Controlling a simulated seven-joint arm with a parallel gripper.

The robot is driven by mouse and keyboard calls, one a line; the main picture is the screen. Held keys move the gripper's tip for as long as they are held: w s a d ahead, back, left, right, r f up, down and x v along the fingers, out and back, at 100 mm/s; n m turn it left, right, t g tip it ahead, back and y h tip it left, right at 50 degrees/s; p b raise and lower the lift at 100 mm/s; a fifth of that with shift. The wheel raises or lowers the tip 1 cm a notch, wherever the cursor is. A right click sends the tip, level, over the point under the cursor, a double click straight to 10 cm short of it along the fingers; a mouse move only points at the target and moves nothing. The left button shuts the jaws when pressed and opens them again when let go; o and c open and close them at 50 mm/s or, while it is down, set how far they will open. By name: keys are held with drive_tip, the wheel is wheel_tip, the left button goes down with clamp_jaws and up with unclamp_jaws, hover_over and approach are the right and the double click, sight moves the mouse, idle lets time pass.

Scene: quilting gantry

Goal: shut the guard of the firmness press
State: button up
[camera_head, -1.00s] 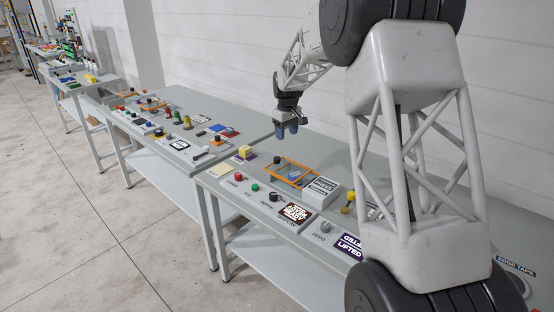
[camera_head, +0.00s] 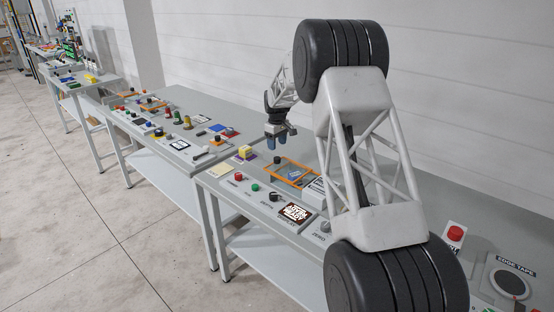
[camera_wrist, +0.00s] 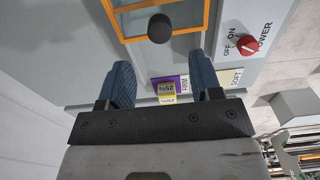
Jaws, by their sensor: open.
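The guard of the firmness press is an orange frame (camera_head: 300,164) on the near table, with a black knob (camera_head: 277,160) at its left end. In the wrist view the orange frame (camera_wrist: 160,36) is at the top, and the black knob (camera_wrist: 159,28) stands at its near edge. I cannot tell how far the guard is tilted. My gripper (camera_head: 276,142) is open and empty, with blue fingers, above the table by the knob end. In the wrist view my gripper (camera_wrist: 160,72) has its fingers either side of the knob's line, apart from it.
A red power knob (camera_wrist: 247,45) is at the right. Red (camera_head: 239,177) and green (camera_head: 255,187) buttons line the front.

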sight(277, 158)
drive_tip(key=shift+f, duration=0.15)
drive_tip(key=shift+f, duration=3.8)
clamp_jaws()
